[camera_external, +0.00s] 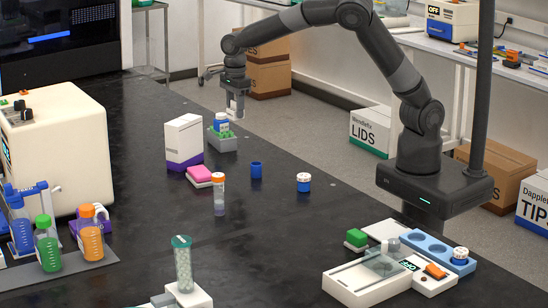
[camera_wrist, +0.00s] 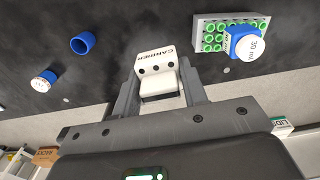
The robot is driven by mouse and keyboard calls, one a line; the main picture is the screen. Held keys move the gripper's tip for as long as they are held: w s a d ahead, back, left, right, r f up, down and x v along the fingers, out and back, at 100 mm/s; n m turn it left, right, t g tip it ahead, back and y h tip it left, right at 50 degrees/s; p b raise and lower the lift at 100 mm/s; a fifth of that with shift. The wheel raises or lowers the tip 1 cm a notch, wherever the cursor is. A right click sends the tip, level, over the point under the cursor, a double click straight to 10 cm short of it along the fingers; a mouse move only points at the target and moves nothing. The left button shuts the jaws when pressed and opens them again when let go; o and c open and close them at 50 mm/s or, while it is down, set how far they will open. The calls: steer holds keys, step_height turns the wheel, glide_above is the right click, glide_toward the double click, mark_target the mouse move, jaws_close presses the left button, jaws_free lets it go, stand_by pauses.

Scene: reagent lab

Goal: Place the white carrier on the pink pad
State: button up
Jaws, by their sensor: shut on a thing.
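The white carrier (camera_wrist: 155,62), marked "CARRIER" and with dark round spots, is between the fingers of my gripper (camera_wrist: 160,86) in the wrist view. My gripper (camera_external: 236,108) is shut on it, pointing down above the far end of the black bench. In the external view the carrier is small and largely hidden by the fingers. A pink pad (camera_external: 199,173) lies on a white base on the bench, nearer the camera and left of my gripper. The pad is not seen in the wrist view.
A grey rack (camera_external: 222,144) with a blue-and-white bottle (camera_external: 221,122) stands just below my gripper. A tall white box (camera_external: 184,137) stands beside the pad. An orange-capped tube (camera_external: 219,196), blue cup (camera_external: 256,169) and blue-white jar (camera_external: 303,182) stand nearby.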

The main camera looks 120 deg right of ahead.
steer(key=w+a, duration=0.2)
steer(key=w, duration=0.6)
glide_above(200, 171)
steer(key=f, duration=0.6)
steer(key=shift+s+d, duration=0.15)
steer(key=shift+d, duration=0.05)
steer(key=shift+a+f, duration=0.1)
steer(key=shift+f, duration=1.9)
steer(key=shift+f, duration=0.15)
steer(key=o, duration=1)
steer(key=shift+c, duration=0.2)
